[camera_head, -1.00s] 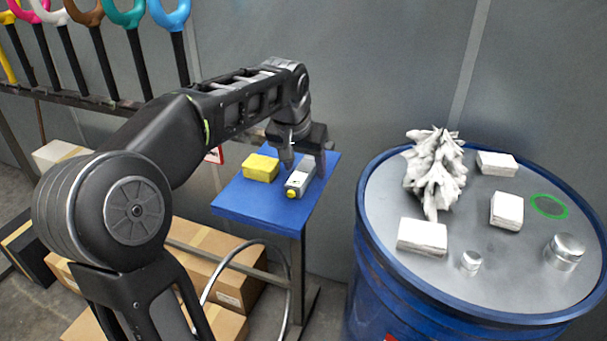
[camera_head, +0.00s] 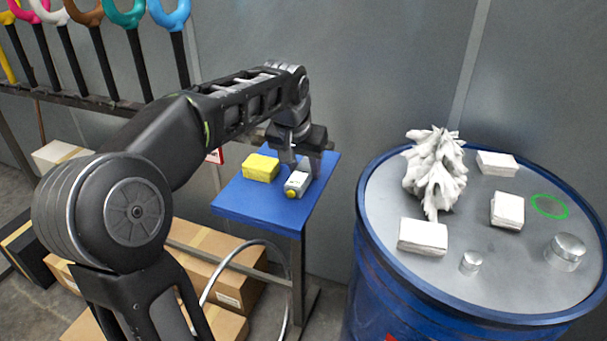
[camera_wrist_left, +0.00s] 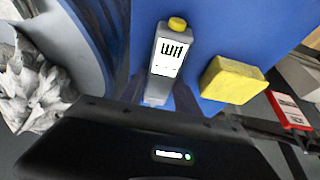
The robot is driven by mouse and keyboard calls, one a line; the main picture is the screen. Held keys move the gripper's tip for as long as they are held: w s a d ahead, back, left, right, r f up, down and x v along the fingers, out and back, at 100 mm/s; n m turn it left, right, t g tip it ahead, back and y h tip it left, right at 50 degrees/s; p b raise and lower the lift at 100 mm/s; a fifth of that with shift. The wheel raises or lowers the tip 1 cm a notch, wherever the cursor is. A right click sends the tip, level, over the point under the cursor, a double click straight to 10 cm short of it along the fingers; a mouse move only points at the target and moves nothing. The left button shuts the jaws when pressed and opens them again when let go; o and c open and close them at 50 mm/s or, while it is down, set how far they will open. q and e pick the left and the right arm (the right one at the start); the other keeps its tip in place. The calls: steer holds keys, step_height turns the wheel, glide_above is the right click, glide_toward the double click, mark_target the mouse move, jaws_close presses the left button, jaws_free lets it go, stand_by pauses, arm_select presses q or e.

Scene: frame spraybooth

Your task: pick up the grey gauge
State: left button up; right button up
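The grey gauge (camera_head: 297,184) lies on the small blue table, with a yellow knob at its near end. In the left wrist view the gauge (camera_wrist_left: 168,62) shows a white display with dark marks. My left gripper (camera_head: 305,172) points down at the gauge's far end, with one finger on each side of it. The fingers look open; a gap shows in the left wrist view (camera_wrist_left: 160,100), though whether they touch the gauge is hard to tell. My right gripper is not in view.
A yellow block (camera_head: 261,167) lies left of the gauge on the blue table (camera_head: 245,204). A blue drum (camera_head: 375,270) at right carries white blocks, a crumpled white piece (camera_head: 435,175) and metal cylinders. Cardboard boxes (camera_head: 215,262) stand below.

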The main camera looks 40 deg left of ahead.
mark_target(304, 168)
arm_select(q)
jaws_close()
stand_by(0.4)
step_height(304, 168, up, 10)
steer(key=p, duration=0.1)
steer(key=shift+r, duration=0.25)
stand_by(0.6)
